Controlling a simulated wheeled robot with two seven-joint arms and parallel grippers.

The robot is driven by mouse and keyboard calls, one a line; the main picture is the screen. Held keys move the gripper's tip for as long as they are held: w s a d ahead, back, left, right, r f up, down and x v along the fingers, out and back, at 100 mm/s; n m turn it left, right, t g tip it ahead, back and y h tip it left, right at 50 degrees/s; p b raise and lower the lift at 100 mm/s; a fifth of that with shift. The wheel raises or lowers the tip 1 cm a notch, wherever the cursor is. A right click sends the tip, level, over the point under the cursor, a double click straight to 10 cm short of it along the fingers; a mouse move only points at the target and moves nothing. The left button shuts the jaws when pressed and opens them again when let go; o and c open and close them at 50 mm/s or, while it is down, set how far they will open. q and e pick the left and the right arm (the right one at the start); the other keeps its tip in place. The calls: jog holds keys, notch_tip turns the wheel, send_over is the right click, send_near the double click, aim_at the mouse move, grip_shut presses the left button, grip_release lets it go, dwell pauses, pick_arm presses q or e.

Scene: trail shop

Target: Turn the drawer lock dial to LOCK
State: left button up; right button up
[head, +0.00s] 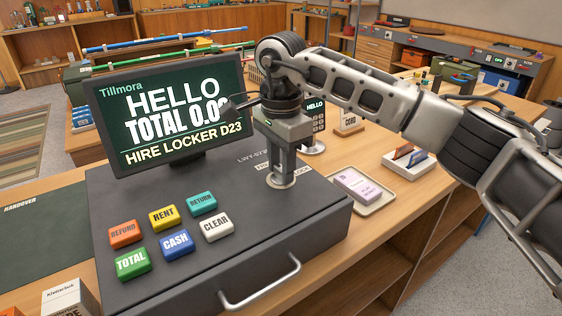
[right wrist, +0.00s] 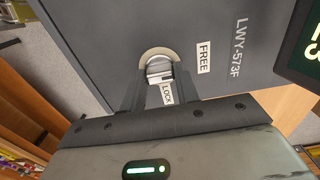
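The drawer lock dial (right wrist: 159,68) is a small grey knob on a pale round base, on top of the dark cash drawer (head: 130,220). A FREE label (right wrist: 204,57) lies to its right in the right wrist view, and a LOCK label (right wrist: 167,93) shows between my fingers. My right gripper (head: 281,176) points down at the dial, with its fingertips closed in around the knob. In the right wrist view a fingertip (right wrist: 159,78) lies on each side of the knob. The fingers hide part of the knob, and I cannot tell where it points. My left gripper is not in view.
The till screen (head: 170,115) stands left of my right gripper. Coloured keys (head: 175,243) sit on the drawer top, and a silver handle (head: 260,287) is on its front. A tray (head: 381,203) with a pink-and-white card pack and a card holder (head: 409,165) stand to the right.

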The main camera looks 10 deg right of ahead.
jog(key=shift+c, duration=0.6)
